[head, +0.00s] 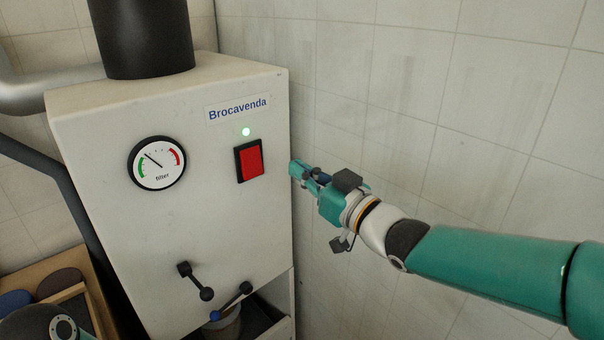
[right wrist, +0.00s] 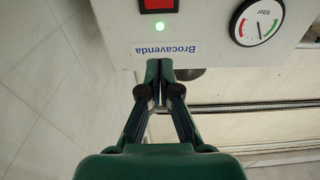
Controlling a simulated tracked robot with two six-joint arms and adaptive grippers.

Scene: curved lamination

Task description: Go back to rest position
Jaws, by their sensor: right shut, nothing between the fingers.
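My right gripper (head: 296,170) is shut and empty. In the head view it points left, close to the right edge of the white Brocavenda cabinet (head: 115,225), level with the red switch (head: 249,160). In the right wrist view the fingers of the right gripper (right wrist: 160,68) are together, with nothing between them. There they overlap the lower edge of the cabinet front, by the Brocavenda label (right wrist: 152,48). I cannot tell whether they touch the cabinet. My left gripper is not in view.
A green lamp (head: 245,132) glows above the switch. A filter gauge (head: 156,163) is on the cabinet front. Black handles (head: 196,281) stick out lower down. A black pipe (head: 145,38) rises from the top. A wooden box (head: 68,292) stands lower left. A tiled wall (head: 430,90) is behind.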

